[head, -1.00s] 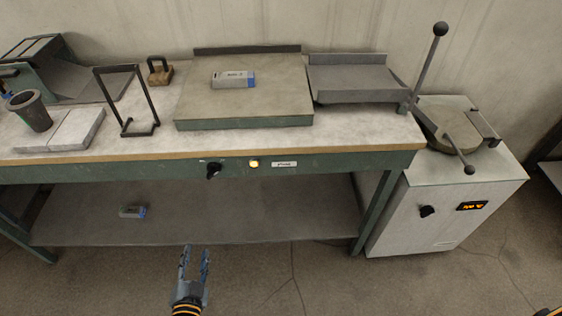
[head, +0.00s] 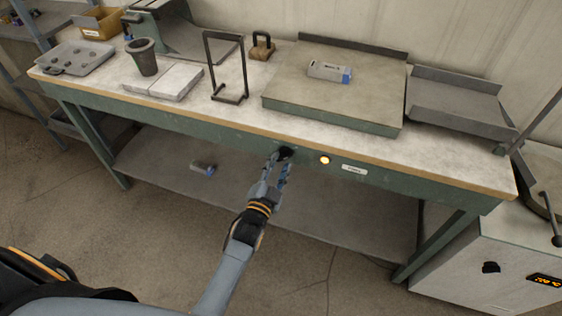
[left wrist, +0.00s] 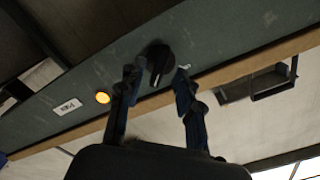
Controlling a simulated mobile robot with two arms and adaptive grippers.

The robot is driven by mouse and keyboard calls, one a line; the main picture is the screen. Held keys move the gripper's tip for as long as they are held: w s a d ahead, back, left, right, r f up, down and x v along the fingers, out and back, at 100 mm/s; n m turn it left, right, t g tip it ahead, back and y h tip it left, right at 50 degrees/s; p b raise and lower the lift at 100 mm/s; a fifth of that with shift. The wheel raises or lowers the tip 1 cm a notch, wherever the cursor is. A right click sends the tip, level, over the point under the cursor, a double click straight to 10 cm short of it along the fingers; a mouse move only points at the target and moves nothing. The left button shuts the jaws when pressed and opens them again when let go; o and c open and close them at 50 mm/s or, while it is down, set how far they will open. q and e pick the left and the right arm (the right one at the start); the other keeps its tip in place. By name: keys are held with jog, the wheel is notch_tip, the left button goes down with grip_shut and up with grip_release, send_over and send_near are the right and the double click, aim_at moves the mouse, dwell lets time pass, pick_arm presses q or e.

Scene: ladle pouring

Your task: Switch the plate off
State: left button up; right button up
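The plate (head: 325,95) is a square slab with a green edge on the workbench. Its black knob (head: 286,152) is on the bench's green front rail, with a lit amber lamp (head: 324,160) and a white label (head: 355,169) to its right. My left gripper (head: 276,165) is at the knob with its fingers apart. In the left wrist view the knob (left wrist: 158,62) shows between the open fingertips (left wrist: 156,80), and the lamp (left wrist: 102,97) glows. I cannot tell whether the fingers touch the knob. My right gripper is not in view.
A grey and blue block (head: 329,71) lies on the plate. A metal tray (head: 457,105) is to the right, a black wire stand (head: 227,68) to the left. A similar block (head: 203,168) lies on the lower shelf. A white cabinet (head: 480,265) stands at the right.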

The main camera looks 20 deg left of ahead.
pick_arm(q)
jog(key=shift+w, duration=0.8)
grip_shut()
